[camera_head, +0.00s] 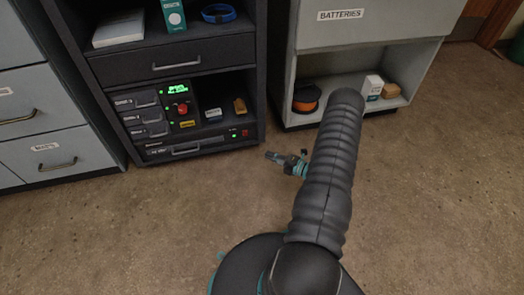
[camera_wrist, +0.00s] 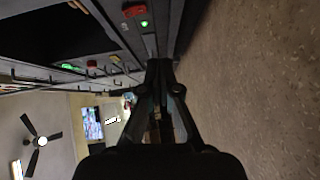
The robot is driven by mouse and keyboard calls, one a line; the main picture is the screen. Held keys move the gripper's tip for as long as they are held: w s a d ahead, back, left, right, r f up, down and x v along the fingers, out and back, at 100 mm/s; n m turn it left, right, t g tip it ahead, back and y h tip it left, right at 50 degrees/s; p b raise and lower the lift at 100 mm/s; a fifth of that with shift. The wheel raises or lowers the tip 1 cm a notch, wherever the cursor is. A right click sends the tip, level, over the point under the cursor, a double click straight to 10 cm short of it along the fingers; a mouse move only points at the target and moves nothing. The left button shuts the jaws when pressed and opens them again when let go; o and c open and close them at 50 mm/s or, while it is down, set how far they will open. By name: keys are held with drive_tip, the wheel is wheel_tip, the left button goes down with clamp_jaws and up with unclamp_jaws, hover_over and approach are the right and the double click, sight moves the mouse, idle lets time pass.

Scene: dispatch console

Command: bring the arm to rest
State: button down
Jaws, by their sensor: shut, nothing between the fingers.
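My arm (camera_head: 325,180) reaches up through the middle of the head view, in a dark ribbed sleeve. My gripper (camera_head: 270,156) shows small to the left of the sleeve, pointing left, in front of the dark console cabinet and apart from it in the picture. In the wrist view my gripper (camera_wrist: 159,64) has its fingertips together with nothing between them. Part of the wrist is hidden behind the sleeve in the head view.
The dark console (camera_head: 165,70) has a red button (camera_head: 182,108) and lit green display (camera_head: 178,90). A grey cabinet labelled BATTERIES (camera_head: 341,15) holds an orange spool (camera_head: 306,97) and small boxes. Grey drawers (camera_head: 42,120) stand left. The brown floor (camera_head: 440,190) is clear at right.

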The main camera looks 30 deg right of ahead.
drive_tip(key=shift+s+d, duration=0.3)
drive_tip(key=shift+s, duration=0.2)
drive_tip(key=shift+f, duration=0.1)
